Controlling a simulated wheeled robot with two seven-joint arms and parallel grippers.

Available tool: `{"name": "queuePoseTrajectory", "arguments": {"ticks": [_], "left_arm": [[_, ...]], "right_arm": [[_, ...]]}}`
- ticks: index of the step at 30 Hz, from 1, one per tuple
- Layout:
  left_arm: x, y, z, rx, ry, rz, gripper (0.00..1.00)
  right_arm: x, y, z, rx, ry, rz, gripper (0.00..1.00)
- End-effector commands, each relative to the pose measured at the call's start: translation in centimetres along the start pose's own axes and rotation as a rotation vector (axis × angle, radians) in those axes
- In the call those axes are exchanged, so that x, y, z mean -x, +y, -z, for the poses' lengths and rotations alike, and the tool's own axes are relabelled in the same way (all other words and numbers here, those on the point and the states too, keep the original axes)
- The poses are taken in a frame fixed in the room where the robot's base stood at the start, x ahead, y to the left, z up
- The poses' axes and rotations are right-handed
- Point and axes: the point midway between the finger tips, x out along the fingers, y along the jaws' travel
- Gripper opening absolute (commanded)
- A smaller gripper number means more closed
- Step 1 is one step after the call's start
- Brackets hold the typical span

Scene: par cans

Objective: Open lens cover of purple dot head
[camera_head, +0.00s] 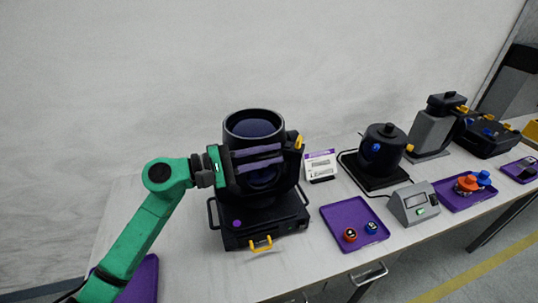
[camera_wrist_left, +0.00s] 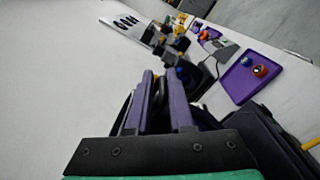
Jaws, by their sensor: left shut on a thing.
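The purple dot head (camera_head: 297,168) is a black lamp head on a black base, with a purple dot (camera_head: 237,223) on the base's front left. Its round barrel (camera_head: 254,127) faces up and shows a dark blue inside. My left gripper (camera_head: 282,157) reaches in from the left across the barrel's front, its two purple-grey fingers lying level. In the left wrist view, the fingers (camera_wrist_left: 163,84) stand either side of a thin dark curved edge (camera_wrist_left: 160,98), which seems to be the lens cover. A dark bluish round face (camera_head: 262,178) shows just below the fingers. The fingers partly hide it.
A purple tray (camera_head: 338,224) with a red and a blue knob lies right of the head. A white label card (camera_head: 320,165), a grey box (camera_head: 413,203) and a second black lamp (camera_head: 383,150) stand nearby. A yellow handle (camera_head: 261,244) juts from the base's front.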

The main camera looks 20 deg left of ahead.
Motion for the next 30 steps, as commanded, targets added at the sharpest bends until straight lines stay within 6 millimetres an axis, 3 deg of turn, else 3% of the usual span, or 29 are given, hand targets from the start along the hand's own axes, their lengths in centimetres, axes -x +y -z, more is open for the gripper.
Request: {"name": "queuePoseTrajectory", "arguments": {"ticks": [1,17,30], "left_arm": [[-0.1,-1.0,0.3,0.010,0.003,0.022,0.00],[-0.1,-0.1,-0.1,0.048,0.002,0.021,0.00],[-0.1,2.5,-1.2,0.150,0.004,0.015,0.00]], "right_arm": [[-0.1,0.0,0.0,0.000,0.000,0.000,0.00],[0.1,0.0,0.0,0.000,0.000,0.000,0.00],[0.8,0.0,0.1,0.000,0.000,0.000,0.00]]}}
